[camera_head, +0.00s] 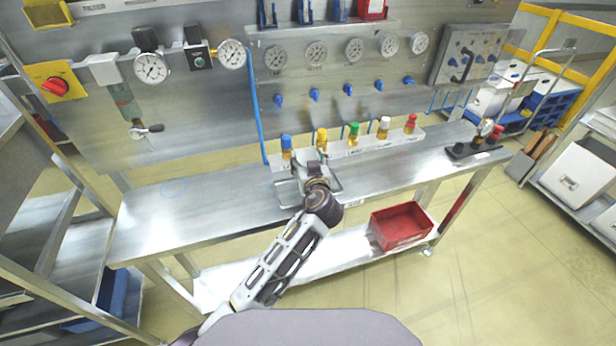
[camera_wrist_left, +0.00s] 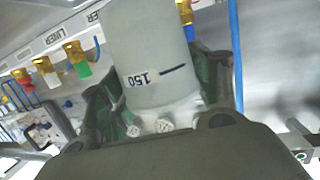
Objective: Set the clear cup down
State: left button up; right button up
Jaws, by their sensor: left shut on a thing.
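My left gripper (camera_head: 309,166) reaches over the bench from the front, above the shallow metal tray (camera_head: 337,187). In the left wrist view the gripper (camera_wrist_left: 158,92) has its dark green fingers on both sides of the clear cup (camera_wrist_left: 145,45). It is shut on the cup. The cup is pale and translucent, with a "150" mark and a dark line. Its far end is cut off by the picture. In the head view my gripper mostly hides the cup, and I cannot tell whether it touches the tray. My right gripper is not in view.
A row of coloured-cap fittings (camera_head: 354,133) runs along a white strip behind the tray. The metal bench (camera_head: 225,195) is clear on the left, apart from a thin blue ring (camera_head: 173,188). A black gauge stand (camera_head: 473,150) is at the right end. A red bin (camera_head: 402,226) sits below.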

pick_arm(q)
jog(key=shift+f, duration=0.3)
